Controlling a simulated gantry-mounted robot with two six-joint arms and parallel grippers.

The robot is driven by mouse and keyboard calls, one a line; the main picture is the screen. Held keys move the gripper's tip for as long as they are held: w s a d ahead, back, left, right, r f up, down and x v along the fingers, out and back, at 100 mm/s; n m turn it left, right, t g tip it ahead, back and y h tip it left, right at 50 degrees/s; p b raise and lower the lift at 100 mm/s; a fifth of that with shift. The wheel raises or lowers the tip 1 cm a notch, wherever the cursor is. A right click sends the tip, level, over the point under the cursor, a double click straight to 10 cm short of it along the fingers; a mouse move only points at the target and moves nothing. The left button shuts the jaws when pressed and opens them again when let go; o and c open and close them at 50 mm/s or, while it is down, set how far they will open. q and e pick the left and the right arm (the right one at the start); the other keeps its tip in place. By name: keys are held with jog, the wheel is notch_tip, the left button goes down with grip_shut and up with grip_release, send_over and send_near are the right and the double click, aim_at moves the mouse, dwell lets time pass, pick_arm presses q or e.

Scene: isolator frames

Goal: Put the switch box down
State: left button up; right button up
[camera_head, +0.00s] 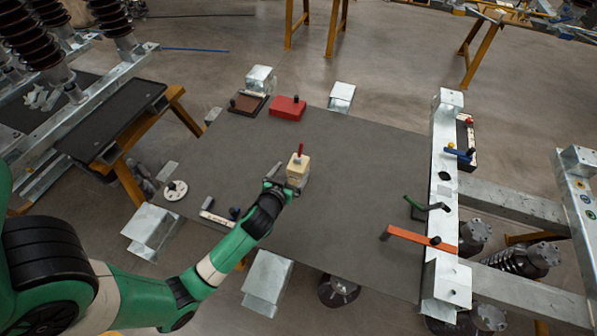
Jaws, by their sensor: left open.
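The switch box appears to be the small cream and grey block (298,170) with an upright red lever on top. It is upright over the middle of the dark grey table (350,190). My left gripper (283,181) reaches it from the lower left, with its fingers at the box's near left side. The jaws are open, and the fingertips are partly hidden against the box. I cannot tell whether they touch it. The box's underside is hidden. My right gripper is not in view.
A red box (288,108) and a brown box (248,104) sit at the table's back edge. A white disc (175,190) lies at the left. An orange bar (420,239) and a green-handled part (420,206) are by the metal beam (442,190). The table right of the switch box is clear.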

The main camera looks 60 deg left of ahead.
aim_at(297, 163)
pick_arm(q)
jog(key=x, duration=0.2)
jog(key=b+x, duration=0.1)
jog(key=x, duration=0.2)
jog(key=shift+w+a+f+b, duration=0.1)
jog(key=shift+a+f+b, duration=0.1)
jog(key=shift+f+b, duration=0.15)
jog(key=shift+r, duration=0.1)
grip_shut()
